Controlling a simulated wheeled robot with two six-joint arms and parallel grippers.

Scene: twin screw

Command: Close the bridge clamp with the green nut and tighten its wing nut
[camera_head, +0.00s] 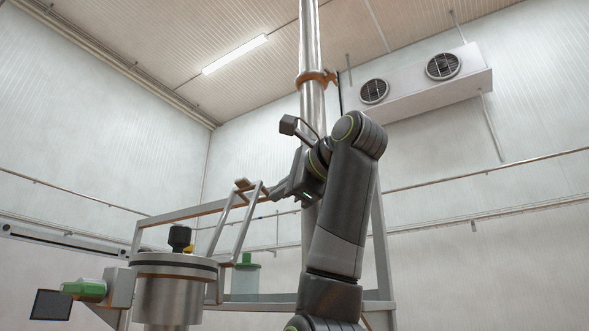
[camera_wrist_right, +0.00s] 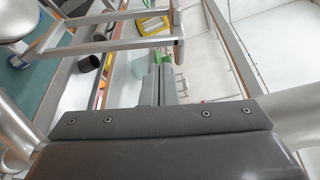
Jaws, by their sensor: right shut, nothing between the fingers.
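A steel vessel (camera_head: 168,295) with a flat lid stands at lower left. A grey bridge clamp (camera_head: 243,226) of two bars and a top crosspiece rises at a steep tilt beside the lid, swung up off it. My left gripper is out of view.
A black knob (camera_head: 180,238) stands on the lid. A green-capped translucent container (camera_head: 246,280) stands behind the bridge. A vertical steel pipe (camera_head: 312,115) rises close behind my right arm. A metal frame (camera_head: 380,265) surrounds the area.

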